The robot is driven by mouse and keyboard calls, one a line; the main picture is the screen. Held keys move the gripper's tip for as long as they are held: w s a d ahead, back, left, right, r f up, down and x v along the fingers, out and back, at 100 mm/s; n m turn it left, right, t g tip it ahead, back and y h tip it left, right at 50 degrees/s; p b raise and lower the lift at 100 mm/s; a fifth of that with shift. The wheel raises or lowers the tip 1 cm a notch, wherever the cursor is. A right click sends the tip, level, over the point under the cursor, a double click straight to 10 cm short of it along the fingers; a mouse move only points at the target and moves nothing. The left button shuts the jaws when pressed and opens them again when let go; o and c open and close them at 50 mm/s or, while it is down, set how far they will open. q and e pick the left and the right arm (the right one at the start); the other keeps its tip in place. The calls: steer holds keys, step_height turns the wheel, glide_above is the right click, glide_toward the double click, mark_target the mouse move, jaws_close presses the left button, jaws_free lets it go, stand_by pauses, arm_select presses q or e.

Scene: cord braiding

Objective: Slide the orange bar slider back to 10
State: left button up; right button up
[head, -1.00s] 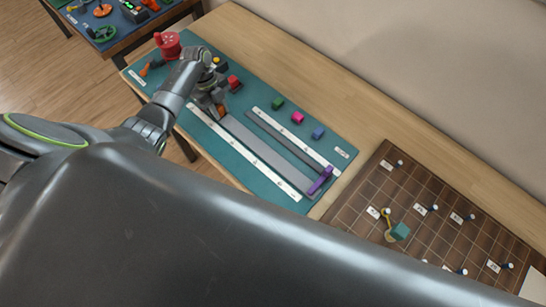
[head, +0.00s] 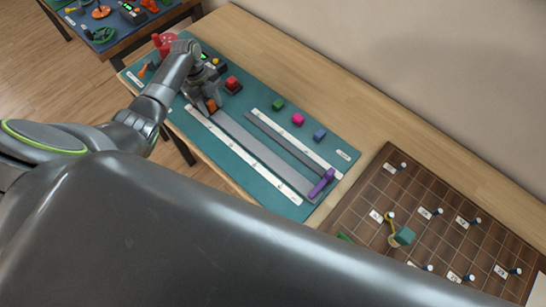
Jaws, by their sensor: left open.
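The orange bar slider (head: 211,105) sits at the upper left end of the long grey track (head: 255,147) on the teal board. A white scale strip (head: 245,155) runs along the track; its numbers are too small to read. My left gripper (head: 207,103) is open and down at the orange slider, with its fingers close about it. The fingers partly hide the slider, and I cannot tell whether they touch it. My right gripper is not in view.
A purple slider (head: 322,183) stands at the lower right end of a shorter track. A red block (head: 232,84) is near my left gripper. A brown grid board (head: 375,185) lies to the right.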

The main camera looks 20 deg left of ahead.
arm_select(q)
steer(key=shift+s+d+r+p+v, duration=0.1)
steer(key=shift+d+p+v, duration=0.15)
steer(key=shift+p+v, duration=0.9)
steer(key=shift+s+d+r+p+v, duration=0.1)
steer(key=shift+d+p+v, duration=0.15)
steer(key=shift+p+v, duration=0.8)
steer(key=shift+s+d+p+v, duration=0.1)
steer(key=shift+d+p+v, duration=0.15)
steer(key=shift+p+v, duration=0.9)
steer(key=shift+f, duration=0.1)
